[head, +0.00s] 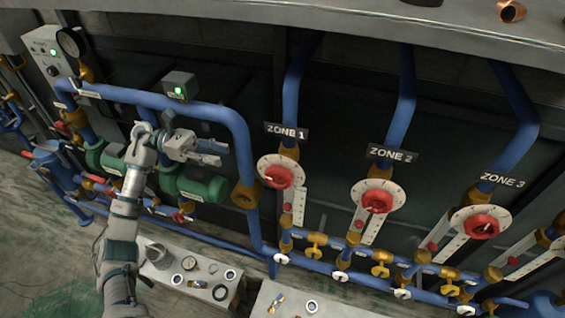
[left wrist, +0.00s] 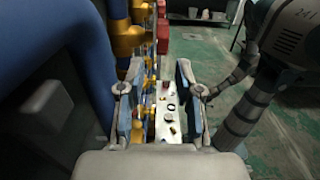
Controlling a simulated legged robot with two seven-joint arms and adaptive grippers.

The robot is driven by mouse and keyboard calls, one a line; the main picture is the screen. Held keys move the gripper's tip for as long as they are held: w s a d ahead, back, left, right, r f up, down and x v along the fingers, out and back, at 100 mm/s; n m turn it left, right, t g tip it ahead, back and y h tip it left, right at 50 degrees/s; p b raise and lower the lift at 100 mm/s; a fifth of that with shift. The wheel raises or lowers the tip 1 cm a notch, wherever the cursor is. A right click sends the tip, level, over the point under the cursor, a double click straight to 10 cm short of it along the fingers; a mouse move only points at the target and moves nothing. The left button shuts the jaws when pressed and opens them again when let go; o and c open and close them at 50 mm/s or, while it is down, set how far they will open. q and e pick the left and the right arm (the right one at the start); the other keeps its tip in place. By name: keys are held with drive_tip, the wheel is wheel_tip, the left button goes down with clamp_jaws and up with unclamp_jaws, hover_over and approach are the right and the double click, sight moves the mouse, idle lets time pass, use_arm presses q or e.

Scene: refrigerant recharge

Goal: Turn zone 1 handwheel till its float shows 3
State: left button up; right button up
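The zone 1 handwheel (head: 278,177) is red and sits on a round white dial below the ZONE 1 sign (head: 287,131). A white float scale (head: 299,207) runs down beside it; the float's reading is too small to tell. My left gripper (head: 218,153) is left of the zone 1 handwheel, apart from it, in front of the blue pipework. In the left wrist view its two fingers (left wrist: 161,105) are spread with nothing between them. My right gripper is in neither view.
The zone 2 (head: 377,201) and zone 3 (head: 481,222) handwheels are to the right. A thick blue pipe (head: 241,140) comes down between my left gripper and the zone 1 wheel. Green pumps (head: 203,186) are below the gripper. A low bench (head: 165,272) with small parts stands at the bottom.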

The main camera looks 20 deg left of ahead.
sight(270, 167)
use_arm(q)
drive_tip(key=d+p, duration=0.1)
drive_tip(key=d, duration=0.4)
drive_tip(key=d+p, duration=0.1)
drive_tip(key=d, duration=0.4)
drive_tip(key=s+d, duration=0.1)
drive_tip(key=d, duration=0.4)
drive_tip(key=shift+d+r+p, duration=0.2)
drive_tip(key=shift+d+p, duration=0.2)
drive_tip(key=shift+d+f, duration=0.15)
drive_tip(key=shift+d, duration=0.3)
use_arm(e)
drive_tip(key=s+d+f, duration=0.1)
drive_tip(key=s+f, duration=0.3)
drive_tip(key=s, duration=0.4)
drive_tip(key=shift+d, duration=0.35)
use_arm(q)
clamp_jaws()
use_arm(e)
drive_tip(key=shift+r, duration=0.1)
